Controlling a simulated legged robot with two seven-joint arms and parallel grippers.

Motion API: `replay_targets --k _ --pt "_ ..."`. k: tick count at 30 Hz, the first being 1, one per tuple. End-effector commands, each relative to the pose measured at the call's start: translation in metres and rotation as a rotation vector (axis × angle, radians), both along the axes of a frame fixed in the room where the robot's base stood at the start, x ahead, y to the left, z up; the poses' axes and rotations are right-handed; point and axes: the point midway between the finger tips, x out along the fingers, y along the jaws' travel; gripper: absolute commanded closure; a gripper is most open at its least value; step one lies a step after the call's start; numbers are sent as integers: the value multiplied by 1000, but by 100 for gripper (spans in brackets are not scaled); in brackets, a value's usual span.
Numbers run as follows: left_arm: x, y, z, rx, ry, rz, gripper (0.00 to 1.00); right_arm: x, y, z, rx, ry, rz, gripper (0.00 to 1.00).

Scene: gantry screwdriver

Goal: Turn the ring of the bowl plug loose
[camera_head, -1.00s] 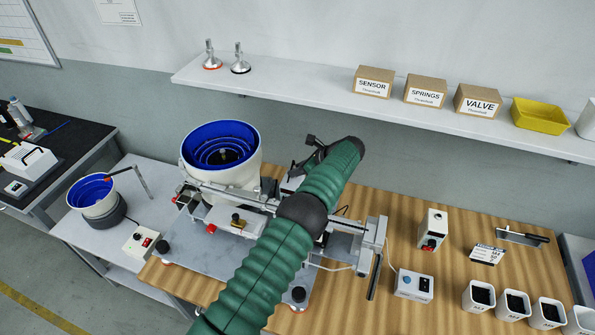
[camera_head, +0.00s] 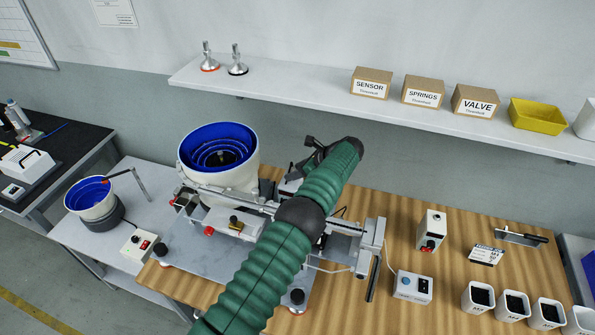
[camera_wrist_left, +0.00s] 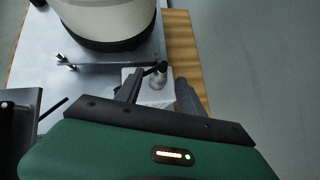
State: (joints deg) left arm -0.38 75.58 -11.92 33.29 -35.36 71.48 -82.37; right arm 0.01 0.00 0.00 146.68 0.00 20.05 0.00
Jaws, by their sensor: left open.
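The bowl plug (camera_wrist_left: 157,82) shows in the left wrist view as a small silvery cylinder with a dark cable at its top, beside a pale block. My left gripper (camera_wrist_left: 158,88) is open, with one dark finger on each side of the plug. I cannot tell whether either finger touches the ring. The white feeder bowl (camera_wrist_left: 108,18) stands just beyond on a grey plate. In the head view, the same bowl with a blue inside (camera_head: 222,175) sits left of my green left arm, which hides the plug. My right gripper is not in view.
A gantry rail (camera_head: 235,197) crosses the plate in front of the bowl. A smaller blue-lined bowl (camera_head: 92,205) stands at left. A switch box (camera_head: 411,287) and several white cups (camera_head: 478,297) stand at right. A shelf (camera_head: 300,92) runs behind.

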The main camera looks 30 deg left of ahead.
Motion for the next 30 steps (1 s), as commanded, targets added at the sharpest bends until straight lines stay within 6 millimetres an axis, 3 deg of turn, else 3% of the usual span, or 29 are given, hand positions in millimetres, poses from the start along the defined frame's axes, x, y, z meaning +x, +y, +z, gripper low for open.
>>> replay_targets --k 5,8,16,21,30 --pt "1 -9 9 0 -2 -1 54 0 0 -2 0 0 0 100" --pt "1 -26 24 0 -4 -4 54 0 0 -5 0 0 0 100" --pt "0 -83 82 0 -3 -3 54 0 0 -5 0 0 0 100" --pt "0 -109 113 0 1 -2 54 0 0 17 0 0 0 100" --pt "-1 -120 118 0 2 1 54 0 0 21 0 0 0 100"
